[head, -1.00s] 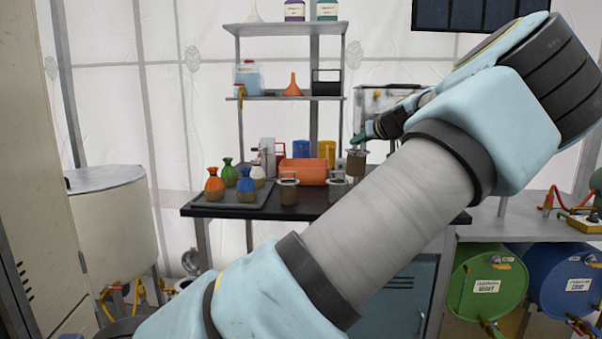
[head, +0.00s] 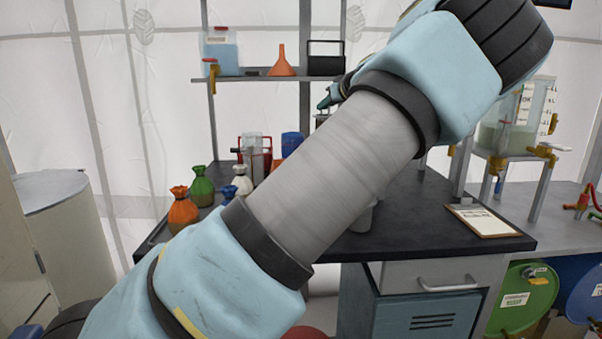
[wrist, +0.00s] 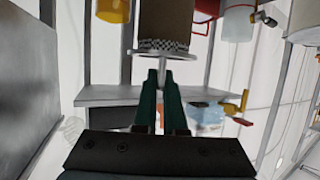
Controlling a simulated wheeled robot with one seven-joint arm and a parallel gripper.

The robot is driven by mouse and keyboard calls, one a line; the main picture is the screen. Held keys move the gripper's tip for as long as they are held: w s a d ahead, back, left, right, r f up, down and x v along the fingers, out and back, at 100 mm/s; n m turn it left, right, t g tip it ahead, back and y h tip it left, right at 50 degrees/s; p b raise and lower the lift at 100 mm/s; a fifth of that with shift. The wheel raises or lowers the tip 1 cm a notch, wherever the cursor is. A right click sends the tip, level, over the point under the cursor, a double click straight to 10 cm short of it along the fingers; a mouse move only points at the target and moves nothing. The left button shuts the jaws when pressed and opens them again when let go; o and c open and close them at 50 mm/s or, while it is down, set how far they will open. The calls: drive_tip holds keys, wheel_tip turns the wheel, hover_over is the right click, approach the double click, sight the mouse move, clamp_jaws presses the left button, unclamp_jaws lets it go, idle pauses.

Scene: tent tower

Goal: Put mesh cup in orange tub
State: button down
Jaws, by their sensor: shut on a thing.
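My gripper (wrist: 159,78) is shut on the narrow part of the mesh cup (wrist: 165,22), a brown cup with a checkered mesh band and a pale flange in the wrist view. In the head view my gripper (head: 332,98) shows only in part above my arm, and just a small grey piece of the cup (head: 321,119) shows below it. The orange tub (head: 276,163) is on the black bench, almost wholly hidden behind my arm; only a sliver of its left end shows. I cannot tell how the cup lines up with the tub.
Tied bags in orange (head: 183,211), green (head: 202,187) and white stand at the bench's left. A red-framed holder (head: 255,157) and blue container (head: 291,142) stand behind. A grey vessel (head: 362,217) is partly hidden by my arm. The bench's right part is clear beside a clipboard (head: 482,220).

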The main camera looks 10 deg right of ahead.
wheel_tip(320, 180, down, 10)
drive_tip(key=shift+r+p, duration=0.2)
drive_tip(key=shift+p, duration=0.65)
drive_tip(key=shift+f+b, duration=0.4)
drive_tip(key=shift+b, duration=0.1)
drive_tip(key=shift+f+b, duration=0.25)
drive_tip(key=shift+b, duration=0.05)
drive_tip(key=shift+r, duration=0.1)
drive_tip(key=c, duration=1)
unclamp_jaws()
drive_tip(key=shift+r, duration=0.1)
